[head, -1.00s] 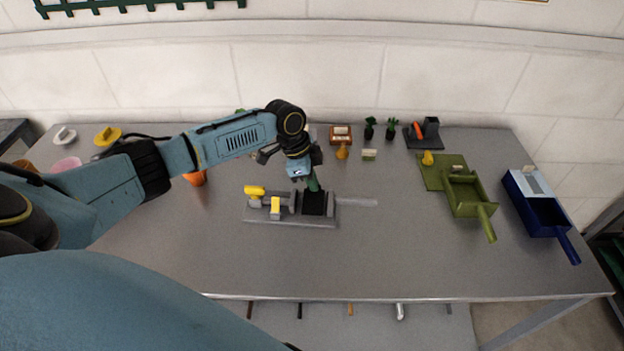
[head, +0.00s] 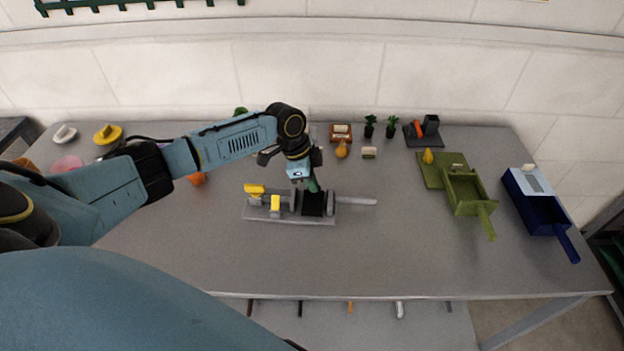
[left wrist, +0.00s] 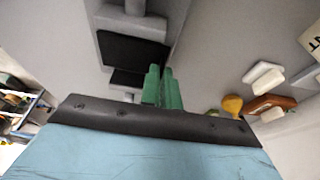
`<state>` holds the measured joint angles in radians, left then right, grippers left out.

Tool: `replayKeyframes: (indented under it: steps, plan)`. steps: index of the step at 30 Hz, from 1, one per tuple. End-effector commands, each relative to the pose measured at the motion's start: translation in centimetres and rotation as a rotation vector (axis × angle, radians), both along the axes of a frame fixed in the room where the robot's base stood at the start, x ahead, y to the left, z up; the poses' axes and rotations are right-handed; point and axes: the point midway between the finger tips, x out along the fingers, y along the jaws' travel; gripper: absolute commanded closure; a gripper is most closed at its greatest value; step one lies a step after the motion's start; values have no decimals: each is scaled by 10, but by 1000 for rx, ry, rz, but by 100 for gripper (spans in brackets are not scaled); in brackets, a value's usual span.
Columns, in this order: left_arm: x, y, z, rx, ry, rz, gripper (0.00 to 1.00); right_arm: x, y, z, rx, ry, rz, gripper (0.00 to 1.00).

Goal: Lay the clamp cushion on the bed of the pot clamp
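The pot clamp (head: 290,219) stands on the table, a grey base with yellow-topped parts at its left and a grey bar at its right. The clamp cushion (head: 314,205), a dark black pad, is at the clamp's bed between the grey jaws. It also shows as a black panel in the left wrist view (left wrist: 130,50). My left gripper (head: 313,186) points down at the cushion's back edge. Its green fingers (left wrist: 162,86) are close together at that edge and appear shut on it; the contact itself is mostly hidden. My right gripper is not in view.
Small plants (head: 390,127), a brown box (head: 340,132) and a yellow pear-shaped thing (head: 341,150) stand at the back. Green (head: 466,195) and blue (head: 537,212) scoop-like trays lie at the right. The table's front is clear.

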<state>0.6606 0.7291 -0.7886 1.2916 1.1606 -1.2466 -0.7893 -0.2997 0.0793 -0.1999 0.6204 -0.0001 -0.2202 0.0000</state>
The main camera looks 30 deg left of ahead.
Motion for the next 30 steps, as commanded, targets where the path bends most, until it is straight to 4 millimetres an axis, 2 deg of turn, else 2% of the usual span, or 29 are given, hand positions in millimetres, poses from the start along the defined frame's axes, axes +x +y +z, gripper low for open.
replayKeyframes:
  steps: [26, 28, 30]
  plan:
    - [0, 0, -8, 0, 0, 0, 100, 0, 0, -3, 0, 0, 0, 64]
    - [0, 0, -8, 0, 0, 0, 89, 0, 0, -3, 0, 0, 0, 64]
    - [0, 0, -8, 0, 0, 0, 86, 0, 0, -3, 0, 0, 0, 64]
